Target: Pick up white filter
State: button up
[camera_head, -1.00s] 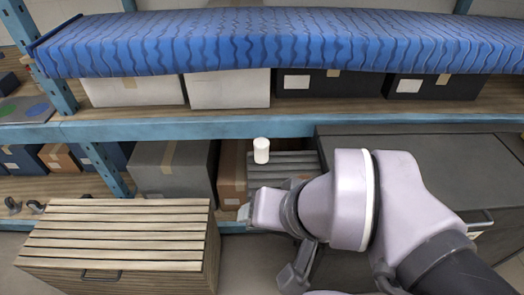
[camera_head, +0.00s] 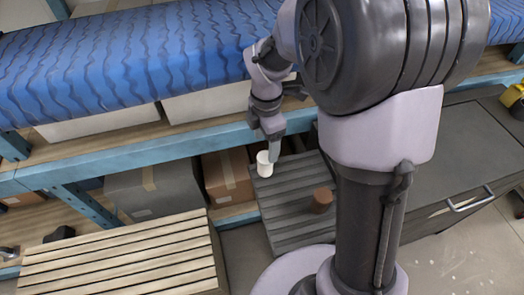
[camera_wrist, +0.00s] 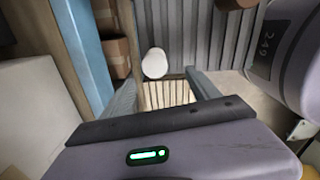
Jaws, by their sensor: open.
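The white filter (camera_head: 264,163) is a small white cylinder, upright at the far left corner of a grey slatted top (camera_head: 290,200). In the wrist view the white filter (camera_wrist: 154,63) shows as a pale round shape just beyond the fingers, a little left of the middle. My gripper (camera_head: 273,150) points down right by the filter, and its finger overlaps the filter's right edge in the head view. In the wrist view my gripper (camera_wrist: 160,86) has its fingers spread with nothing between them. Whether a finger touches the filter, I cannot tell.
A brown cylinder (camera_head: 321,200) stands on the same slatted top, to the right. A blue shelf beam (camera_head: 150,158) runs close behind and left of the gripper. Cardboard boxes (camera_head: 227,177) sit on the lower shelf. A wooden slatted crate (camera_head: 120,262) stands front left.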

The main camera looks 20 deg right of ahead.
aim_at(265, 157)
notch_tip(265, 157, down, 5)
jog(key=shift+w+b, duration=0.1)
jog(key=shift+b, duration=0.55)
jog(key=f+b, duration=0.1)
jog(key=f, duration=0.2)
jog(key=w+f+b, duration=0.1)
jog(key=f, duration=0.1)
jog(key=shift+d+f+b, duration=0.1)
jog(key=shift+b, duration=0.25)
jog(key=shift+s, duration=0.1)
